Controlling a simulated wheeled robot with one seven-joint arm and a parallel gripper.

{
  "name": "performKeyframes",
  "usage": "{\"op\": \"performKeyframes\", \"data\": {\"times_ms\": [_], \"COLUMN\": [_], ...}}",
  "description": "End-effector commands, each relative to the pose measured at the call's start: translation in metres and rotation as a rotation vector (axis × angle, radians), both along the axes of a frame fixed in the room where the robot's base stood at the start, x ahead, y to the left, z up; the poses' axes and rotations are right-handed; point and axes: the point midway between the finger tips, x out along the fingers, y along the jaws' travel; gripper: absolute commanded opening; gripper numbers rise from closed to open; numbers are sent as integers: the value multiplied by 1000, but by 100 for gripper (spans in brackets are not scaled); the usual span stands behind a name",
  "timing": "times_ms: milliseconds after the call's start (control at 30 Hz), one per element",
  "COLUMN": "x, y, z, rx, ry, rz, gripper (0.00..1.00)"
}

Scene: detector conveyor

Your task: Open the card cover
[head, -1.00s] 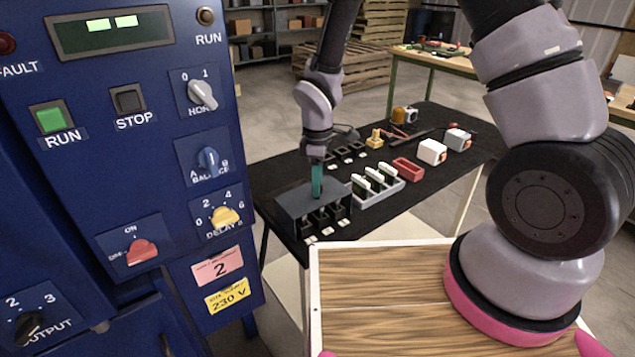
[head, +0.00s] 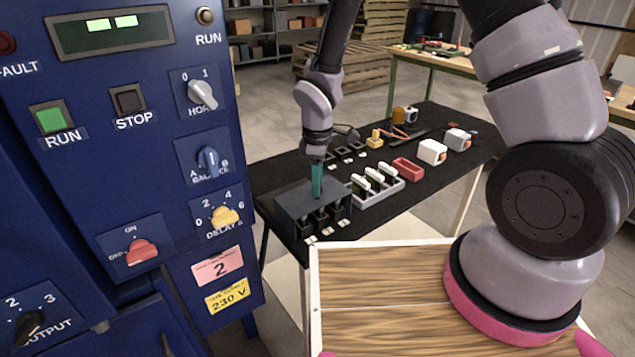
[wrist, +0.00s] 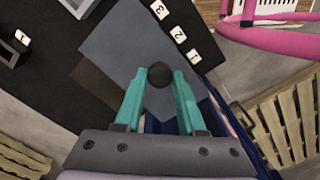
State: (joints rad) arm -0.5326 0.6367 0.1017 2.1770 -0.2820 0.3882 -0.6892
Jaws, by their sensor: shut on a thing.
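The card cover (head: 293,202) is a dark grey box-like lid on the black-topped table, over a row of card slots. In the wrist view its flat grey top (wrist: 115,45) carries a round dark knob (wrist: 160,75). My gripper (head: 317,194) points down onto the cover from above. Its teal fingers (wrist: 160,82) are shut on the knob, one on each side. Dark slots (head: 322,217) show at the cover's near side, with small white number labels (wrist: 178,34) beside them. The inside under the cover is mostly hidden.
A grey rack (head: 378,190) with several green-white cards stands right of the cover. Behind it are a red tray (head: 408,169), white blocks (head: 432,152) and a yellow piece (head: 375,138). A blue control cabinet (head: 150,190) stands close on the left.

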Motion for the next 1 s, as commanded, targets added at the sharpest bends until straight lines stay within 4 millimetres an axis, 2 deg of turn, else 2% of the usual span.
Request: {"op": "performKeyframes", "data": {"times_ms": [267,367,700,833,1000], "x": [1,8,80,97,102], "y": [0,5,54,65,69], "z": [0,0,-1,0,0], "rx": [1,2,3,2,0], "ry": [-1,-2,-3,-1,0], "rz": [-1,0,0,-1,-1], "gripper": [0,0,0,0,0]}}
